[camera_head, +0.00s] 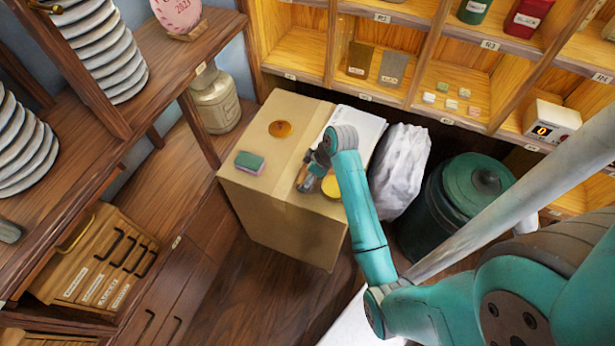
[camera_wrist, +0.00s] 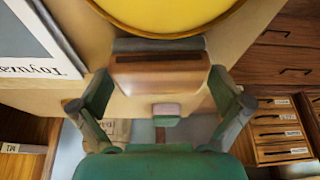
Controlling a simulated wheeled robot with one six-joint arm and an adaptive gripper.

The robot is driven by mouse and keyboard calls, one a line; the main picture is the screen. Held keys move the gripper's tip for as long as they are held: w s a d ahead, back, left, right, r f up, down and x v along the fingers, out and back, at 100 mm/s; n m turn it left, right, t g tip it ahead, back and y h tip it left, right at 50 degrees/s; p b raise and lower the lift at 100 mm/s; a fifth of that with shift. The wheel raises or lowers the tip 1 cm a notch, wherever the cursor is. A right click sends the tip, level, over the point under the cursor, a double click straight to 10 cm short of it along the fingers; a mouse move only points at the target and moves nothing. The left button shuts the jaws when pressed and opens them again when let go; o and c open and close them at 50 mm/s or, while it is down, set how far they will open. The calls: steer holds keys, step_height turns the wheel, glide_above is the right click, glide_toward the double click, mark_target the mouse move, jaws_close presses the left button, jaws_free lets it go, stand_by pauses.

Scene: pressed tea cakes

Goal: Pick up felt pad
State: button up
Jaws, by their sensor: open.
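On top of the cardboard box, a brown wood-like block with a dark grey layer along one side, which looks like the felt pad (camera_wrist: 160,72), lies between my gripper's fingers. My gripper (camera_wrist: 160,88) is open, with one finger at either end of the block; I cannot tell whether they touch it. In the head view my gripper (camera_head: 309,180) is low over the box top, and the block (camera_head: 302,178) is mostly hidden by it. A yellow round thing (camera_head: 331,187) lies close beside it and fills the top of the wrist view (camera_wrist: 165,12).
The cardboard box (camera_head: 255,205) also bears a green and pink sponge (camera_head: 250,162), an amber disc (camera_head: 280,129) and a white printed sheet (camera_head: 358,122). A white bag (camera_head: 400,165) and a green bin (camera_head: 440,210) stand to the right. Shelves (camera_head: 180,75) rise behind and left.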

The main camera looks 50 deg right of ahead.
steer(key=shift+f, duration=0.1)
steer(key=c, duration=0.9)
step_height(320, 180, up, 10)
steer(key=shift+r, duration=0.1)
steer(key=o, duration=0.6)
steer(key=c, duration=0.5)
